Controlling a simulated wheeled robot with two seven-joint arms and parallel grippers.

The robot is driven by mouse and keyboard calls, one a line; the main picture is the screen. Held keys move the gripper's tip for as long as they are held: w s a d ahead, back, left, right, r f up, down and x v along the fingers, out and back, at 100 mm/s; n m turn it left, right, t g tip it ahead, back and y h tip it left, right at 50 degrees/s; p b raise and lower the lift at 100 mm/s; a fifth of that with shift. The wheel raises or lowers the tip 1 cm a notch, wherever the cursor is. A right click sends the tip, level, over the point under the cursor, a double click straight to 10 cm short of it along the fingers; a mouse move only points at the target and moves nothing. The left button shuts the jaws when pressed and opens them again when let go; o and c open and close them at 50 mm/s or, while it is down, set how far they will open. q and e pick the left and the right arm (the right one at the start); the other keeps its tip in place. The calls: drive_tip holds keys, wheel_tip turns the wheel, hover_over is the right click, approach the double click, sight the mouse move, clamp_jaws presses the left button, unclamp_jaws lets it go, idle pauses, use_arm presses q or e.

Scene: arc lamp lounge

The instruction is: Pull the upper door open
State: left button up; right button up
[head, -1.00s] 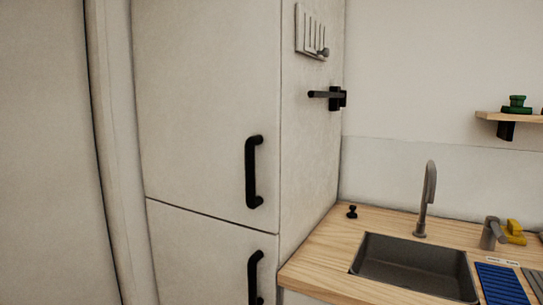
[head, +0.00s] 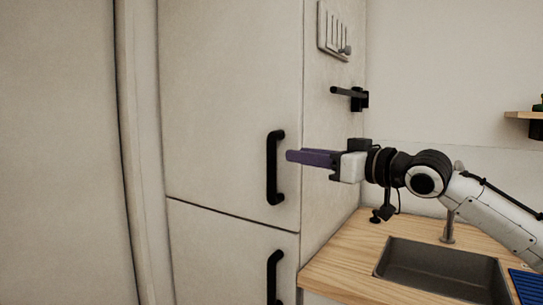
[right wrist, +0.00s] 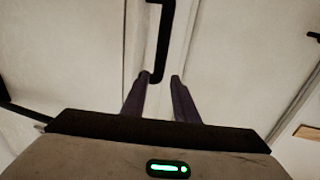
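The upper door (head: 225,100) is a pale cabinet door and is shut. Its black vertical bar handle (head: 274,168) is near the door's right edge. My right gripper (head: 289,156) has purple fingers and comes in from the right, with its tips just right of the handle in the head view. In the right wrist view the fingers (right wrist: 158,80) are apart, with nothing held. The black handle (right wrist: 163,40) shows ahead, its near end between the tips in the picture. I cannot tell whether they touch. My left gripper is out of view.
The lower door (head: 225,255) has a similar handle (head: 274,275). A wooden counter (head: 335,262) with a sink (head: 440,275) stands at the right. A black bracket (head: 352,96) and a slotted rack (head: 333,32) are on the cabinet's side. A shelf is at far right.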

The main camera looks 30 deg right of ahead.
sight(275, 151)
drive_tip(key=w+p, duration=0.2)
drive_tip(key=w, duration=0.1)
drive_tip(key=w+a+p, duration=0.1)
drive_tip(key=w+p, duration=0.4)
drive_tip(key=w, duration=0.1)
drive_tip(key=shift+w+a, duration=0.1)
drive_tip(key=shift+a, duration=0.3)
drive_tip(key=shift+w+a, duration=0.1)
drive_tip(key=shift+w, duration=0.3)
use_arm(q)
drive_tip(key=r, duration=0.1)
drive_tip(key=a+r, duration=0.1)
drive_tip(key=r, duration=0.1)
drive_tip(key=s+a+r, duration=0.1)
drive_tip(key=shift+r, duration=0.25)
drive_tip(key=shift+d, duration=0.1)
use_arm(e)
clamp_jaws()
